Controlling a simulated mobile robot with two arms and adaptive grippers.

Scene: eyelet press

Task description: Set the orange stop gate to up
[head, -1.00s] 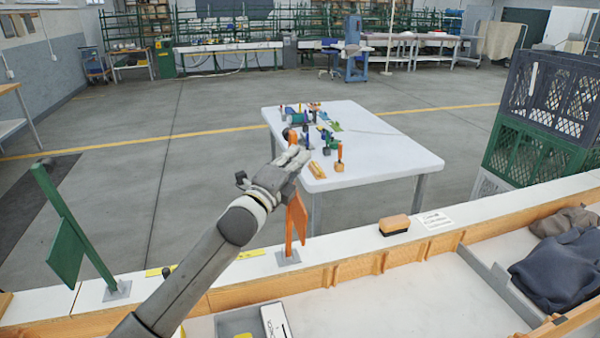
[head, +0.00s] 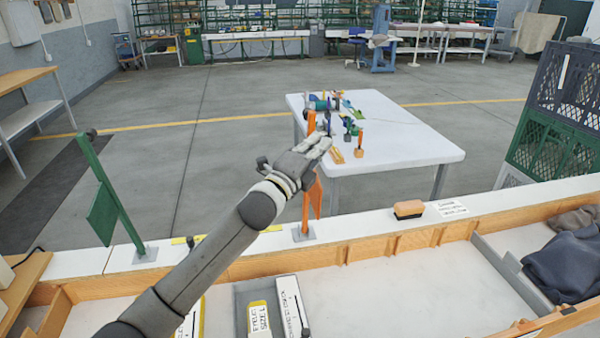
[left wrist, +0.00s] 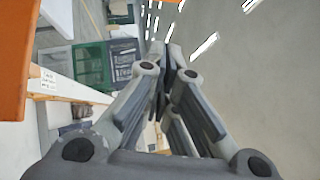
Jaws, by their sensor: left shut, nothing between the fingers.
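The orange stop gate (head: 307,203) stands on a grey base plate on the white ledge. Its post is close to upright, with an orange flag on the right side low down. Its upper end shows just above my gripper, and the middle is hidden behind it. My left gripper (head: 322,146) is shut and empty, in front of the post in the picture; I cannot tell whether it touches. In the left wrist view the gripper's fingers (left wrist: 167,60) are together, and an orange surface (left wrist: 14,55) fills the upper left corner. My right gripper is not in view.
A green gate (head: 112,200) leans on the ledge at left. A brush (head: 408,209) and a label card (head: 451,208) lie on the ledge at right. Boxes (head: 291,307) stand in the tray below. A white table (head: 405,150) with small parts stands beyond.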

